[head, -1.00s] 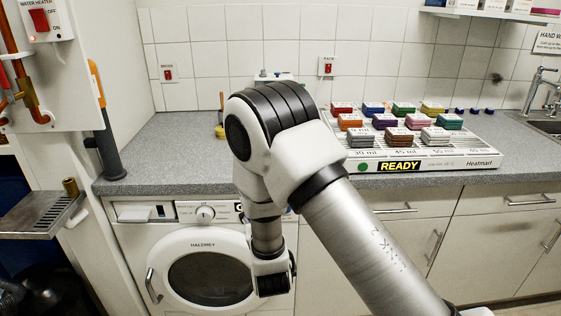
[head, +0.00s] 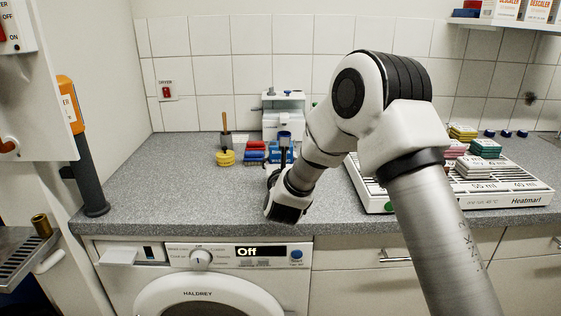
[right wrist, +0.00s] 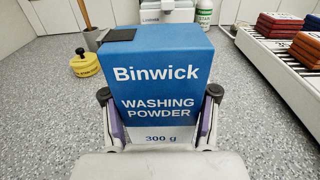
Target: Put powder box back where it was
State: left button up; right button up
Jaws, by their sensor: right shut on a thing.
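The powder box (right wrist: 158,80) is blue with a white lower band and reads "Binwick WASHING POWDER 300 g". It stands upright and fills the middle of the right wrist view. My right gripper (right wrist: 158,115) is shut on it, one finger at each side. In the head view my right gripper (head: 280,158) is over the worktop, left of the drying rack, and the wrist partly hides it. I cannot tell whether the box touches the worktop. My left gripper is not in view.
The grey worktop (head: 150,190) is clear at the left. A yellow pot (head: 225,158) and a white machine (head: 284,108) stand behind my gripper. The heated rack (head: 520,195) with folded cloths is at the right. The washer (head: 200,290) below shows "Off".

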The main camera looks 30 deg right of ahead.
jog(key=x, duration=0.5)
jog(key=shift+w+d+f+p, duration=0.2)
jog(key=shift+w+f+p, duration=0.05)
jog(key=shift+w+p, duration=0.1)
notch_tip(320, 180, down, 3)
jog(key=shift+f, duration=0.2)
jog(key=shift+w+f, duration=0.1)
jog(key=o, duration=1.4)
jog(key=shift+f, duration=0.1)
jog(key=shift+r, duration=0.2)
jog(key=b+v, duration=0.1)
jog(key=v, duration=1.1)
